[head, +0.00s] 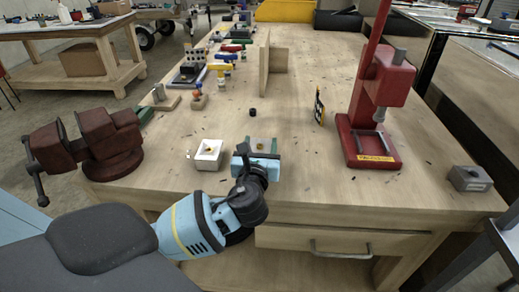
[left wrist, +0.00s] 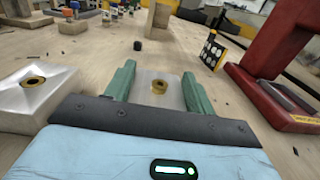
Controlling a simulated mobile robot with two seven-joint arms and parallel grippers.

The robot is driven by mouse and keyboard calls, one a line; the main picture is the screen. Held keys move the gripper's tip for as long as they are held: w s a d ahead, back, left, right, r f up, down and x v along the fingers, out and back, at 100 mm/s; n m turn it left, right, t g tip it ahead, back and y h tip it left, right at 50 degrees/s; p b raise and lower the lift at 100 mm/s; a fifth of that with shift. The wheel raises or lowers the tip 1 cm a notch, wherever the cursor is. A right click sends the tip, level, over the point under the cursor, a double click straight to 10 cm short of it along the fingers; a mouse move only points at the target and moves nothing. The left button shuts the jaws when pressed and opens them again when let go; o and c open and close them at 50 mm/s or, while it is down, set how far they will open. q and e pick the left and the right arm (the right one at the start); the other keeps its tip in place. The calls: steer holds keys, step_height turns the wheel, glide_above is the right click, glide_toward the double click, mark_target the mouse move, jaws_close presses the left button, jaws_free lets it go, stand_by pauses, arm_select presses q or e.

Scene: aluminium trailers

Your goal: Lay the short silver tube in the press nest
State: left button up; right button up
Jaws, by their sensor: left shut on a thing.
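My left gripper (head: 262,143) is over the front middle of the bench, its green fingers shut on a silver block with a brass ring in its top (left wrist: 159,90). The red press (head: 382,85) stands to the right, apart from the gripper; its base (left wrist: 285,105) shows at the right of the left wrist view. A grey bar (head: 388,141) lies on that base; I cannot make out the nest clearly. I cannot pick out a short silver tube with certainty. My right gripper is not in view.
A pale tapered block with a brass ring (head: 208,154) stands just left of the gripper. A red vise (head: 100,145) is at the left edge. A grey box (head: 469,178) sits front right.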

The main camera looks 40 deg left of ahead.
arm_select(q)
steer(key=shift+r, duration=0.85)
steer(key=shift+s+r, duration=0.2)
steer(key=shift+r, duration=0.1)
steer(key=s+r, duration=0.1)
steer(key=s, duration=1.4)
steer(key=shift+s+d+p, duration=0.2)
steer(key=shift+s+p, duration=0.1)
steer(key=shift+r, duration=0.1)
